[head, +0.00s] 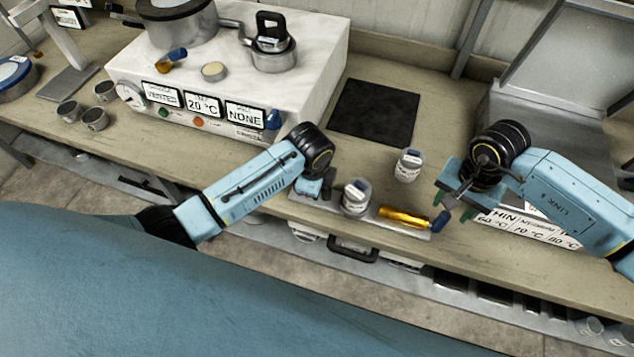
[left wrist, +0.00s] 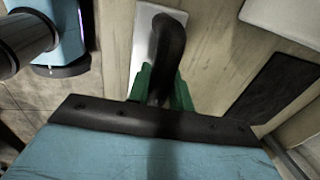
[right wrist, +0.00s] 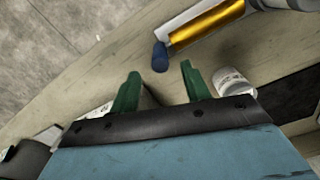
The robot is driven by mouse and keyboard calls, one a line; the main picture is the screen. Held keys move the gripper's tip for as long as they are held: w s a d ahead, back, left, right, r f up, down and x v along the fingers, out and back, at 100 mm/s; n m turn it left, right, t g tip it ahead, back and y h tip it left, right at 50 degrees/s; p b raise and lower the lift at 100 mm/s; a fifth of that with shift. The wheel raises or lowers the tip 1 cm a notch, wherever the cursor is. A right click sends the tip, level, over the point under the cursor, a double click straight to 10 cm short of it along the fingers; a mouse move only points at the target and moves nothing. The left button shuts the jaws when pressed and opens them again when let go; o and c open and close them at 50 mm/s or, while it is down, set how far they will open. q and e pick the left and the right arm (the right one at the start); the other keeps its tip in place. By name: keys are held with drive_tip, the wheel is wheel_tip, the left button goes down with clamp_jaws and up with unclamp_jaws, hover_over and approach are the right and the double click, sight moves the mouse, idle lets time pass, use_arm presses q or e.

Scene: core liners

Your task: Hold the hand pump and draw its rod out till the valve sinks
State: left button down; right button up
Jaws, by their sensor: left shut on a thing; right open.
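The hand pump has a gold barrel (head: 403,216) lying along a pale narrow plate (head: 413,232) at the bench's front edge. A blue knob (head: 441,221) is at its right end; a pale cup-like part (head: 356,197) is at its left. My left gripper (head: 325,190) is shut on the pump's black curved handle (left wrist: 168,45), seen in the left wrist view. My right gripper (head: 462,203) is open and empty near the knob. In the right wrist view the knob (right wrist: 160,57) is just beyond and between the green fingertips, apart from them. The valve cannot be made out.
A small lidded jar (head: 408,165) stands behind the barrel, close to my right gripper. A dark mat (head: 375,111) lies behind it. A white control box (head: 300,75) with pots is at the back left. A signed grey unit (head: 545,130) stands at the right.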

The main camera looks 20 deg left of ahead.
sight(446, 215)
drive_tip(key=shift+f, duration=2.35)
clamp_jaws()
use_arm(q)
drive_tip(key=shift+a, duration=0.15)
use_arm(e)
drive_tip(key=shift+d, duration=4.15)
drive_tip(key=o, duration=0.6)
unclamp_jaws()
drive_tip(key=shift+a, duration=0.1)
drive_tip(key=shift+o, duration=0.2)
drive_tip(key=shift+r, duration=0.1)
